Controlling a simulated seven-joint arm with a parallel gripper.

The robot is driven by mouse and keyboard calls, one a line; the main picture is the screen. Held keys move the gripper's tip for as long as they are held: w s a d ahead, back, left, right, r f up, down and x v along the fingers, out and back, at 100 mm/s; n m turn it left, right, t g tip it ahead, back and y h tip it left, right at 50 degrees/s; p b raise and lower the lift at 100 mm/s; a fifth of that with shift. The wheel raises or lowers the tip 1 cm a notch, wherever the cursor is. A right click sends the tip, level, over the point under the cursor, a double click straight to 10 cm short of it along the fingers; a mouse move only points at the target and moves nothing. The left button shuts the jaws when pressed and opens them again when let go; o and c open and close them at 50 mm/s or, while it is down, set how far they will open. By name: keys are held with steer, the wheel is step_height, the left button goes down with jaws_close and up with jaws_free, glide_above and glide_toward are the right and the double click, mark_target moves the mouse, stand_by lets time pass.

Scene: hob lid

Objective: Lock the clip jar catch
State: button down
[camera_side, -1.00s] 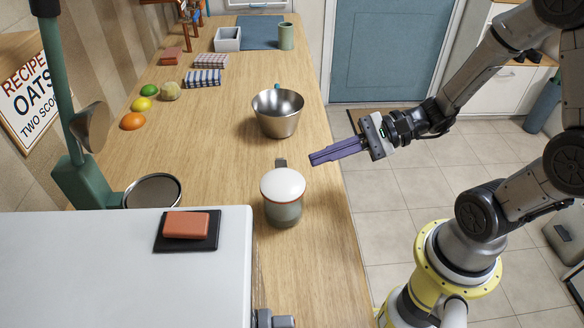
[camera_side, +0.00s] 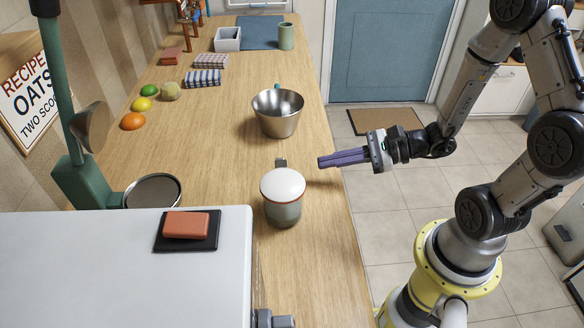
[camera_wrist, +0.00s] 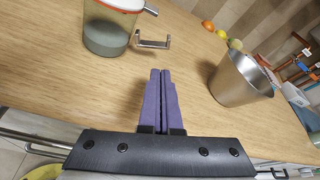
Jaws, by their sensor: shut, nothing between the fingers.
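The clip jar (camera_side: 284,207) stands upright near the right edge of the counter in the side view, with a white lid (camera_side: 283,184) on top. It also shows at the upper left of the wrist view (camera_wrist: 106,38). Its metal catch (camera_wrist: 153,40) sticks out from the jar's side in the wrist view; in the side view the catch (camera_side: 281,162) shows just behind the lid. My gripper (camera_side: 321,162), with purple fingers, is shut and empty at the counter's edge, apart from the jar. In the wrist view the fingertips (camera_wrist: 160,73) point toward the counter between jar and bowl.
A steel bowl (camera_side: 277,118) stands behind the jar, right of my fingers in the wrist view (camera_wrist: 240,82). A white appliance (camera_side: 110,265) with a red block (camera_side: 187,225) fills the front left. Fruit (camera_side: 132,121) lies along the wall. The middle counter (camera_side: 215,150) is clear.

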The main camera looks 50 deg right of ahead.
steer(key=shift+x, duration=4.4)
steer(key=shift+r+n+t, duration=0.4)
steer(key=shift+r+n, duration=0.05)
steer(key=shift+n, duration=0.25)
steer(key=shift+w+r+n+h, duration=0.1)
steer(key=shift+r+n+h, duration=0.2)
steer(key=shift+r+n, duration=0.15)
steer(key=shift+r, duration=0.75)
steer(key=shift+s, duration=0.25)
steer(key=s+d, duration=0.1)
steer(key=s, duration=0.1)
steer(key=s+d, duration=0.1)
steer(key=s, duration=0.2)
steer(key=s+d, duration=0.2)
steer(key=shift+s+d, duration=0.1)
steer(key=shift+s, duration=0.25)
steer(key=shift+s+d, duration=0.15)
steer(key=shift+s, duration=0.35)
